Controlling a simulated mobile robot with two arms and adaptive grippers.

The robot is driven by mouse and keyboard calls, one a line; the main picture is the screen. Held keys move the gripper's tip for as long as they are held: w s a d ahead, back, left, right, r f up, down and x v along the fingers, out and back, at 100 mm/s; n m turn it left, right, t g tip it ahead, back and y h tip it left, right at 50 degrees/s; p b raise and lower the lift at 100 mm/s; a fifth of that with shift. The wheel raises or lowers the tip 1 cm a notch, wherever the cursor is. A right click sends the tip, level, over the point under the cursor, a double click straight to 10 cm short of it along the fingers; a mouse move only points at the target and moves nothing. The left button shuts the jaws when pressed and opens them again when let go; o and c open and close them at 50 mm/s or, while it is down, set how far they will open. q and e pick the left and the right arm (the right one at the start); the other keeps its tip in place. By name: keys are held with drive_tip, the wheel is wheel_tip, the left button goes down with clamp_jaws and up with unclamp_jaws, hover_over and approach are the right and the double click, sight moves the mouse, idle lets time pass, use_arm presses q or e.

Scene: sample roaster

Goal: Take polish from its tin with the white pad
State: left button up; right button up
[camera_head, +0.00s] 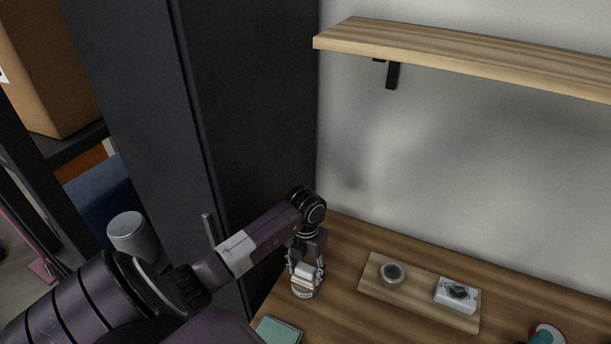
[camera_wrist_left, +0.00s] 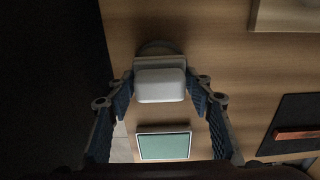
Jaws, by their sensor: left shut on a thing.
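My left gripper (camera_head: 306,266) reaches down over the left end of the wooden table. It is shut on the white pad (camera_head: 303,277), which also shows between the fingers in the left wrist view (camera_wrist_left: 160,86). A round tin (camera_head: 302,293) stands on the table directly under the pad. In the left wrist view the tin (camera_wrist_left: 158,47) shows only as a dark rounded edge behind the pad. The pad hides most of the tin's top, and I cannot tell whether they touch. My right gripper is not in view.
A green block (camera_head: 278,331) lies near the front left edge. A wooden board (camera_head: 420,302) holds a round metal container (camera_head: 392,273) and a white box (camera_head: 456,293). A dark cabinet (camera_head: 250,110) stands close on the left. A shelf (camera_head: 470,56) hangs above.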

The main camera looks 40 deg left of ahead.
sight(306, 267)
use_arm(q)
wheel_tip(306, 267, up, 2)
drive_tip(key=shift+p, duration=0.95)
drive_tip(key=shift+d+r+p, duration=0.1)
drive_tip(key=shift+r+p, duration=1.9)
drive_tip(key=shift+r, duration=0.7)
drive_tip(key=shift+w+r, duration=0.1)
